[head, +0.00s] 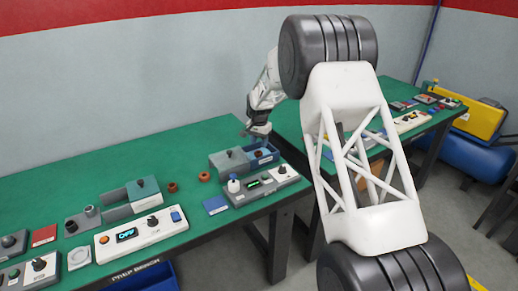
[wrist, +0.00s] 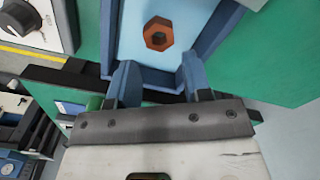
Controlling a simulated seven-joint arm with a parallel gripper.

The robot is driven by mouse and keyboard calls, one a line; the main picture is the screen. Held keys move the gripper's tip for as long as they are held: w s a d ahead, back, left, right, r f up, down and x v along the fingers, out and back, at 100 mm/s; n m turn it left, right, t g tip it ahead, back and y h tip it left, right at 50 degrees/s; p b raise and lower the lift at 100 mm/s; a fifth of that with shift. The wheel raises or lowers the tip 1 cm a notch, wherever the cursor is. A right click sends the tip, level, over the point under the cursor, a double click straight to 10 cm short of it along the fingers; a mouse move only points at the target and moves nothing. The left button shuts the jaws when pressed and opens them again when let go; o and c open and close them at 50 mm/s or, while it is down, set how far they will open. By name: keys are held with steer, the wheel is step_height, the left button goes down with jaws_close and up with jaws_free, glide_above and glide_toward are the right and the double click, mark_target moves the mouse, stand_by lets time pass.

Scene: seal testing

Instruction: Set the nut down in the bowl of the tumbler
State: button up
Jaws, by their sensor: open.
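An orange-brown hexagonal nut (wrist: 158,34) with a dark hole lies inside a blue tray (wrist: 122,42) in the wrist view. In the head view the blue tray (head: 273,153) stands near the right end of the green bench. My gripper (wrist: 160,76) is open and empty, its two blue-grey fingers at the tray's near end and the nut beyond the tips. In the head view my gripper (head: 257,136) is small, just above the tray. I cannot tell for sure which device is the tumbler, and I cannot make out its bowl.
A grey box with a knob (head: 230,160) stands left of the tray. Two brown rings (head: 204,177) (head: 172,187) lie on the bench. A control panel (head: 258,184) lies in front of the tray. A second green table (head: 398,92) is behind my arm.

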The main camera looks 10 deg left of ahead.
step_height(320, 180, up, 7)
steer(key=shift+r, duration=0.2)
stand_by(0.6)
stand_by(0.4)
steer(key=s+d+r, duration=1)
steer(key=d+r, duration=0.3)
steer(key=d, duration=0.2)
steer(key=s+d+r+n+t, duration=0.1)
steer(key=s+d+r, duration=0.3)
steer(key=s+d, duration=0.35)
steer(key=s+d+r, duration=0.5)
steer(key=s+d, duration=0.1)
steer(key=s, duration=0.3)
steer(key=s+d+f, duration=0.1)
steer(key=s+d, duration=0.3)
steer(key=s, duration=0.7)
steer(key=s+d+f+n+t, duration=0.1)
steer(key=s+d, duration=0.4)
steer(key=s, duration=0.7)
steer(key=s+d+f, duration=0.3)
steer(key=s+d, duration=0.2)
steer(key=s, duration=0.7)
steer(key=shift+s+d+f+n+t, duration=0.15)
steer(key=shift+s+d+n+t, duration=0.15)
steer(key=shift+n, duration=0.1)
